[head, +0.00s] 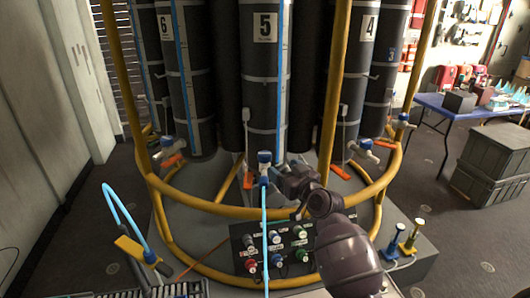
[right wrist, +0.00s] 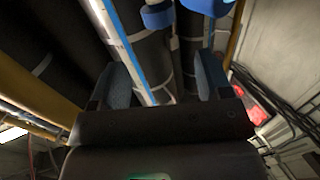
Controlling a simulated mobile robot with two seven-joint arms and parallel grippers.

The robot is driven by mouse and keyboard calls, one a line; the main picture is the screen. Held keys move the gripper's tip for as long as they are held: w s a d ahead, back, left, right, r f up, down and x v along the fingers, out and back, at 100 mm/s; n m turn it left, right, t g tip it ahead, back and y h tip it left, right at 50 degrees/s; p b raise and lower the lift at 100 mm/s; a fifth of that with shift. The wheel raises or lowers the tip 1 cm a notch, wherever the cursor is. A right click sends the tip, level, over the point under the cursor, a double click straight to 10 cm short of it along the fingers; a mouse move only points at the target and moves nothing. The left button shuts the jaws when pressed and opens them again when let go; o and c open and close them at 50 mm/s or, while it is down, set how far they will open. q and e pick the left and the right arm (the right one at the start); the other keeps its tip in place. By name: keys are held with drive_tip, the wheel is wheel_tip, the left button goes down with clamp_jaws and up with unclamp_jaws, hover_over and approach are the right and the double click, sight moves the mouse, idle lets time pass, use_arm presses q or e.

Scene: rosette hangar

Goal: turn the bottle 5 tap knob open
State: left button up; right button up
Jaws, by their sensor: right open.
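Bottle 5 (head: 265,85) is a tall dark cylinder with a white "5" label, standing at the middle of the rack in the head view. Its tap has a blue and white knob (head: 264,156) low on the front, with a light blue hose (head: 265,225) running down below it. My right gripper (head: 283,172) is close to the right of this tap, slightly below the knob. In the right wrist view its two fingers (right wrist: 165,82) are apart. A blue and white strip shows between them, and a blue round part (right wrist: 157,15) shows beyond. Contact with the knob is not clear. My left gripper is not in view.
A yellow rail (head: 235,209) curves around the bottles, with uprights at left and right. A black control panel (head: 270,248) with coloured knobs sits below the tap. Neighbouring taps include one on bottle 6 (head: 167,142). A blue table (head: 460,106) and grey crates (head: 495,160) stand right.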

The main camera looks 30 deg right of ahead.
sight(269, 157)
drive_tip(key=shift+w+a, duration=0.2)
drive_tip(key=shift+w, duration=2.5)
drive_tip(key=shift+w+a, duration=0.15)
drive_tip(key=shift+w, duration=2.5)
drive_tip(key=shift+f, duration=0.1)
drive_tip(key=c, duration=0.9)
